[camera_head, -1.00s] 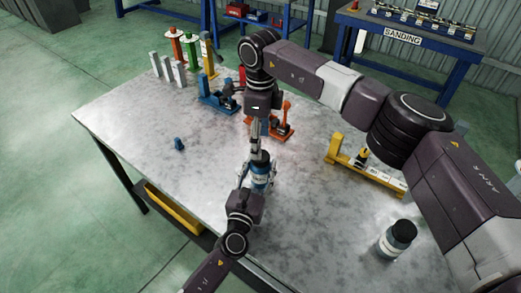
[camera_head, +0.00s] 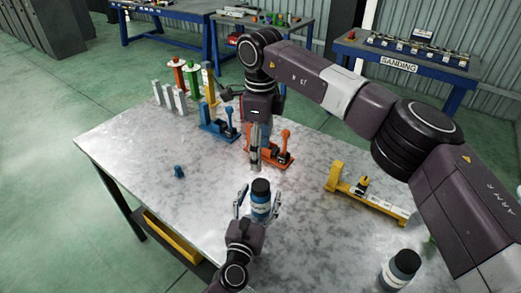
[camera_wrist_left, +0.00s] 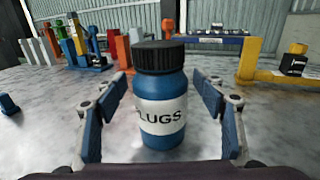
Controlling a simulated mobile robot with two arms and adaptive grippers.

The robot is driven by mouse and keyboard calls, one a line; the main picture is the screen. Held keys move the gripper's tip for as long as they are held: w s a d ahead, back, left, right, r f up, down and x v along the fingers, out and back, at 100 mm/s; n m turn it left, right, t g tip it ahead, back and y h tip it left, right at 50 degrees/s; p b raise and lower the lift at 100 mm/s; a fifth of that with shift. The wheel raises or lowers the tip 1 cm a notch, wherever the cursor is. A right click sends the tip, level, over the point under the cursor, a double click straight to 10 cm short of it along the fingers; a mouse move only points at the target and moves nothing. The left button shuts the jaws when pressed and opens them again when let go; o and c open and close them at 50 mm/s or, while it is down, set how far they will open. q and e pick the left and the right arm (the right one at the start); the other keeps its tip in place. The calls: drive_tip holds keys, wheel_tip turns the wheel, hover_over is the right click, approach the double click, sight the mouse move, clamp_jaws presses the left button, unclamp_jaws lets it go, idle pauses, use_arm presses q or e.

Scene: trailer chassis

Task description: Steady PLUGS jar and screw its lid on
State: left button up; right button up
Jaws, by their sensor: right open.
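The PLUGS jar (camera_head: 261,206) is blue with a white label and stands upright on the table. Its black lid (camera_head: 261,187) sits on its top and looks level. In the left wrist view the jar (camera_wrist_left: 160,117) and lid (camera_wrist_left: 158,57) show close up, with the letters "LUGS" readable. My left gripper (camera_head: 258,203) is open, with one finger on each side of the jar and visible gaps in the left wrist view (camera_wrist_left: 165,120). My right gripper (camera_head: 255,166) is open, pointing down above and behind the jar, clear of the lid.
The metal table (camera_head: 205,215) has free room left of the jar. A second dark-lidded jar (camera_head: 400,268) stands at the front right. A yellow fixture (camera_head: 368,195) is at the right; orange (camera_head: 270,150) and blue (camera_head: 215,122) fixtures stand behind. A small blue piece (camera_head: 179,171) lies left.

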use_arm(q)
drive_tip(key=v, duration=1.2)
idle(0.3)
